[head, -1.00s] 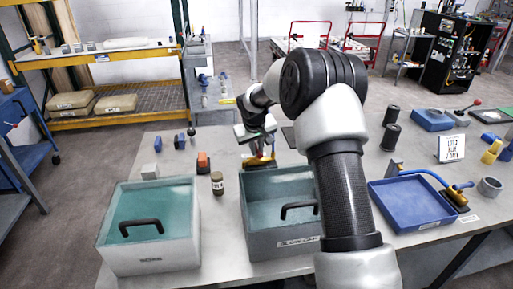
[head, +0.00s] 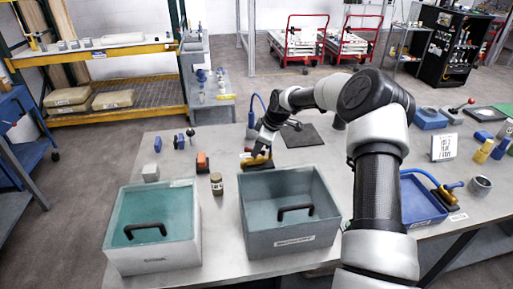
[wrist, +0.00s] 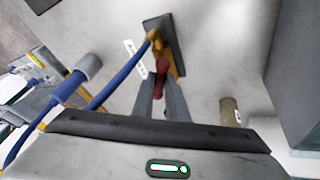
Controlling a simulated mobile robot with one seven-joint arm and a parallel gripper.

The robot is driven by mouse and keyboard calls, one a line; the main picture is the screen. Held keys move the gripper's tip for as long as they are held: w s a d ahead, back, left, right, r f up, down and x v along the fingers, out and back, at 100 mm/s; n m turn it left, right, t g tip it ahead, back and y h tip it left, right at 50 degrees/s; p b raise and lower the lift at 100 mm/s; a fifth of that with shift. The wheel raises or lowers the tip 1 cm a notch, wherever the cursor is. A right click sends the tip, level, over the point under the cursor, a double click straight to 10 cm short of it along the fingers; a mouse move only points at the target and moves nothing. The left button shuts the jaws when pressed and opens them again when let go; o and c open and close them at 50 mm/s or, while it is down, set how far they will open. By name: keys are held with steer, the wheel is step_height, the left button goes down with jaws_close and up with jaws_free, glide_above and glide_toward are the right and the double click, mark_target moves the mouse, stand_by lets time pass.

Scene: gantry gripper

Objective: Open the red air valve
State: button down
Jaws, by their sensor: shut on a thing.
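The red air valve has a red handle (wrist: 161,68) on a yellow-brass body (wrist: 155,40) fixed to a dark base plate (wrist: 178,45). A blue hose (wrist: 118,78) runs from the body. In the wrist view the fingers of my gripper (wrist: 162,88) lie on either side of the red handle and are shut on it. In the head view my gripper (head: 262,148) is at the yellow valve body (head: 256,160), behind the grey bin. There the handle is mostly hidden by the gripper.
A grey bin (head: 275,240) with a black handle stands in front of the valve, with a teal-lidded box (head: 150,255) to its left. A small jar (head: 216,183) stands left of the valve. A blue tray (head: 415,205) lies at the right, partly behind my arm.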

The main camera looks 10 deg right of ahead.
steer(key=n, duration=0.1)
steer(key=n+g+y, duration=0.1)
steer(key=n, duration=0.1)
steer(key=n+b, duration=0.1)
steer(key=n, duration=0.1)
steer(key=shift+w+d+g, duration=0.2)
steer(key=shift+w+g, duration=0.05)
steer(key=shift+g, duration=0.15)
steer(key=shift+n+y, duration=0.3)
steer(key=c, duration=1.8)
jaws_free()
steer(key=shift+o, duration=0.2)
steer(key=v, duration=1.7)
steer(key=shift+r+b, duration=0.25)
steer(key=shift+b, duration=0.1)
